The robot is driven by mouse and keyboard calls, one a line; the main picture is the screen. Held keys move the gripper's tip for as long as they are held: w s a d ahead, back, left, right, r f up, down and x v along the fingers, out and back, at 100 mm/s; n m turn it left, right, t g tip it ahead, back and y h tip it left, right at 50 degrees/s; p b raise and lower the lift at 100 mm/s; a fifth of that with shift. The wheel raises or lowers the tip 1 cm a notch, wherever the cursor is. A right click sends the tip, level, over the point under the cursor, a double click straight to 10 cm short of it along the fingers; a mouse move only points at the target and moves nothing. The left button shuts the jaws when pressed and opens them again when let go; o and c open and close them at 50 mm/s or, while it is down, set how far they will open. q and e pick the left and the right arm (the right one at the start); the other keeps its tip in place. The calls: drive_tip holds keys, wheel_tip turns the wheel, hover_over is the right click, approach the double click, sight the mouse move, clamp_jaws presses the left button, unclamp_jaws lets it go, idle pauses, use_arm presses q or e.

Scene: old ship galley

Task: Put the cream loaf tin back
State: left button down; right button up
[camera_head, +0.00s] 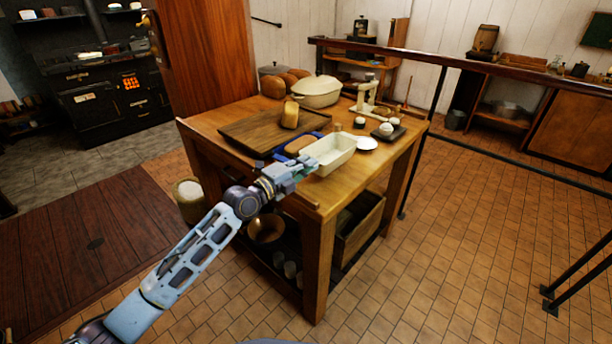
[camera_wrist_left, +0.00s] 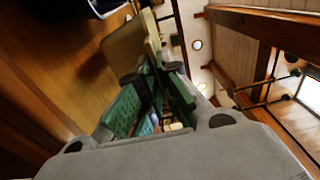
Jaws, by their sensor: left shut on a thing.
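The cream loaf tin (camera_head: 343,146) is a pale, open rectangular tin over the near edge of the wooden table. My left gripper (camera_head: 300,166) is shut on the tin's near left end. In the left wrist view the fingers (camera_wrist_left: 148,85) close on a cream wall of the tin (camera_wrist_left: 124,47). I cannot tell whether the tin touches the tabletop or is held just above it. My right gripper is not in view.
A blue-edged tray with a brown loaf (camera_head: 299,145) lies left of the tin. A white saucer (camera_head: 367,143) is close on its right. A dark wooden board (camera_head: 252,131) bears a bread piece (camera_head: 290,115). A cream lidded dish (camera_head: 317,92) stands behind.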

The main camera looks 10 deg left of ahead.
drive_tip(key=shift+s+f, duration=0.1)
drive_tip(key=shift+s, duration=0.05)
use_arm(q)
drive_tip(key=shift+f, duration=1.1)
drive_tip(key=shift+f+b, duration=0.35)
drive_tip(key=shift+f, duration=0.35)
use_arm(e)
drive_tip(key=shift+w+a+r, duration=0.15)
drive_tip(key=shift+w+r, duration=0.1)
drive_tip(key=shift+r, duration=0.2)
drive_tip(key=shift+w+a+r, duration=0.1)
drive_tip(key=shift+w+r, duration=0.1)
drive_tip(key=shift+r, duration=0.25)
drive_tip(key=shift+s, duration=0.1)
